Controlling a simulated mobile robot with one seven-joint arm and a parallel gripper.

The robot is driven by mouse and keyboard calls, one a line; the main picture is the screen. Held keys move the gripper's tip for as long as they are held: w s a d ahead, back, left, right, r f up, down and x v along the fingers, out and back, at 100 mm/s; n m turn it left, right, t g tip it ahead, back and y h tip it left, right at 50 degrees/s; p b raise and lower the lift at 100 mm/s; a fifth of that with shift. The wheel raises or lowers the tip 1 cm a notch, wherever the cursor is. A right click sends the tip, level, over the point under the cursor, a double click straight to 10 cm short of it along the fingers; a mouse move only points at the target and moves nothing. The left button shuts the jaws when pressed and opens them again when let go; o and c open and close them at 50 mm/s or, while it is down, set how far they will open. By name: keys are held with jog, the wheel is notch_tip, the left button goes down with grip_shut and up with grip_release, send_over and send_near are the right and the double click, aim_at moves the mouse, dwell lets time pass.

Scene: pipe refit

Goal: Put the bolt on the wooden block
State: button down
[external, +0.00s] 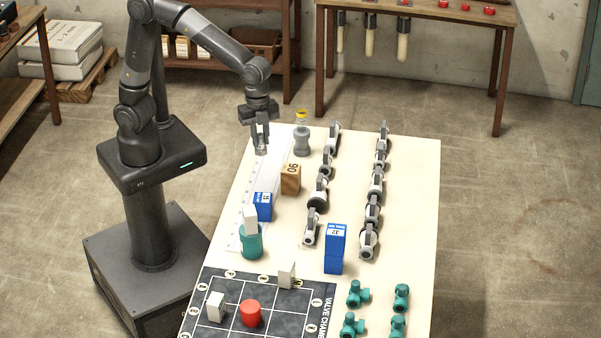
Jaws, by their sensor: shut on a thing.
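My gripper (262,148) points down over the far left part of the table. It is shut on a small grey thing that looks like the bolt; the fingers hide most of it, and its shape is hard to make out.
A grey bottle with a yellow top (302,138) stands right of my gripper. Blue blocks (263,206) (335,240), rows of grey valves (317,198), a teal cylinder (251,242) and a dark grid mat (278,320) take up much of the table (415,175). Its right strip is clear.

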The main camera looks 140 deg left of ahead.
jog(key=shift+s+a+f, duration=0.15)
jog(key=shift+a+f, duration=2.5)
jog(key=shift+a, duration=0.1)
jog(key=shift+s+a+f, duration=0.15)
jog(key=shift+a+f, duration=2.5)
jog(key=shift+a, duration=0.05)
jog(key=shift+f, duration=0.15)
jog(key=c, duration=1.3)
grip_release()
jog(key=r, duration=0.4)
jog(key=s+r, duration=0.1)
jog(key=r, duration=0.7)
jog(key=shift+s+a+r, duration=0.15)
jog(key=shift+s, duration=0.1)
